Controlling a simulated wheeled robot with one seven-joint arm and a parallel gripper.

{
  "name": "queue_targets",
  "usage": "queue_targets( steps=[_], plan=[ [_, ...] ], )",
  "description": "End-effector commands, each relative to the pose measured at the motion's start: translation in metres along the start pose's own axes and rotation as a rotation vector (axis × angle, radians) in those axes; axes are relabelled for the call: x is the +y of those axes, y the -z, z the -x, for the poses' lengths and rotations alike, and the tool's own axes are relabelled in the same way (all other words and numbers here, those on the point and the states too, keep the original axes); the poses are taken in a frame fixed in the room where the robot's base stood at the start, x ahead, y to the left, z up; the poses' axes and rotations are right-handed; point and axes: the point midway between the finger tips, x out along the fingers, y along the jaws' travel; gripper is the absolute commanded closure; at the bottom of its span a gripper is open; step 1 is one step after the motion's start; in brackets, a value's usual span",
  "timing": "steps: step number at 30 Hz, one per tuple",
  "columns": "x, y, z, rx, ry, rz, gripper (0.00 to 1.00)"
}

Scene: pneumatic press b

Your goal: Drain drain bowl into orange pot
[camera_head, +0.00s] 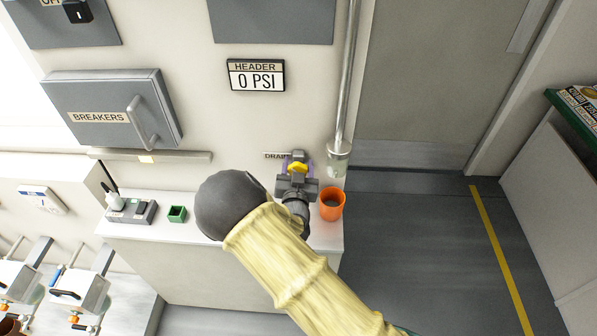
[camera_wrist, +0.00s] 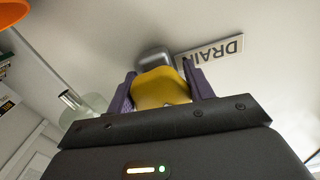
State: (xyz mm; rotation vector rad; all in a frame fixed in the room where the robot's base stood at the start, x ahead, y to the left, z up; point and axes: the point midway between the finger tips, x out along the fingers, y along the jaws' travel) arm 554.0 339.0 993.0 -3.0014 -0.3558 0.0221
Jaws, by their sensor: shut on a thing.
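My gripper (camera_head: 297,172) is at the wall below the DRAIN label, with its purple fingers shut on a yellow handle (camera_head: 299,168). In the wrist view the fingers (camera_wrist: 162,84) sit on either side of the yellow handle (camera_wrist: 163,87), with a grey metal part behind it. The drain bowl (camera_head: 338,160) is a clear cup at the lower end of the vertical pipe, just right of my gripper; it also shows in the wrist view (camera_wrist: 85,104). The orange pot (camera_head: 331,206) stands on the white counter, below the bowl in the picture. The wrist view shows only its edge (camera_wrist: 14,12).
The HEADER display (camera_head: 256,75) reads 0 PSI. The grey BREAKERS box (camera_head: 108,112) is on the wall at left. A small green box (camera_head: 177,214) and a grey switch unit (camera_head: 131,211) sit on the counter (camera_head: 325,236). Floor at right is clear.

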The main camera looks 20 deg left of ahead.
Motion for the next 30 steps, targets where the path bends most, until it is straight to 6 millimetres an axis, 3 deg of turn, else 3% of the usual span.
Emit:
queue_targets(
  steps=[9,24,25,28,30],
  plan=[
    [-0.0001,-0.0018,-0.0002,0.002,0.001,-0.169,0.71],
    [-0.0011,0.0002,0.0001,0.000,0.002,-0.203,0.71],
    [-0.0011,0.0002,0.0001,0.000,0.002,-0.202,0.46],
    [-0.0010,0.0002,0.0001,0.000,0.002,-0.202,0.26],
    [-0.0009,0.0002,0.0001,0.000,0.001,-0.202,0.26]
  ],
)
